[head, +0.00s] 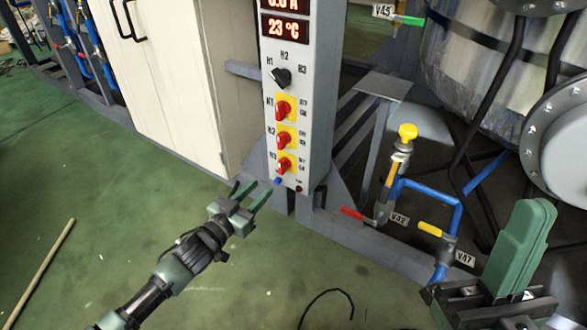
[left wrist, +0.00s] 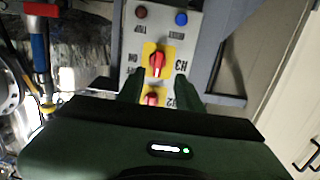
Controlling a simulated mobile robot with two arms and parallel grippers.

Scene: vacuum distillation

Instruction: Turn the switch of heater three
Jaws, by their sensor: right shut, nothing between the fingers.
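The switch of heater three (head: 284,164) is the lowest of the red rotary knobs on yellow plates, low on the grey control panel (head: 313,110). In the left wrist view the same red knob (left wrist: 156,60), labelled H3, appears upside down just beyond the fingertips. My left gripper (head: 256,189) is open and empty, in front of and slightly below left of the knob in the head view. Its fingers (left wrist: 160,84) straddle the knob's line without visibly touching it. My right gripper (head: 535,210) is shut and empty at the lower right.
Heater two's knob (head: 284,138) and heater one's (head: 283,107) sit above, under a black selector (head: 281,78). A blue button (head: 278,182) and dark red trip lamp (head: 299,189) lie below. Valves with a red handle (head: 352,213) and yellow handle (head: 429,229) stand right.

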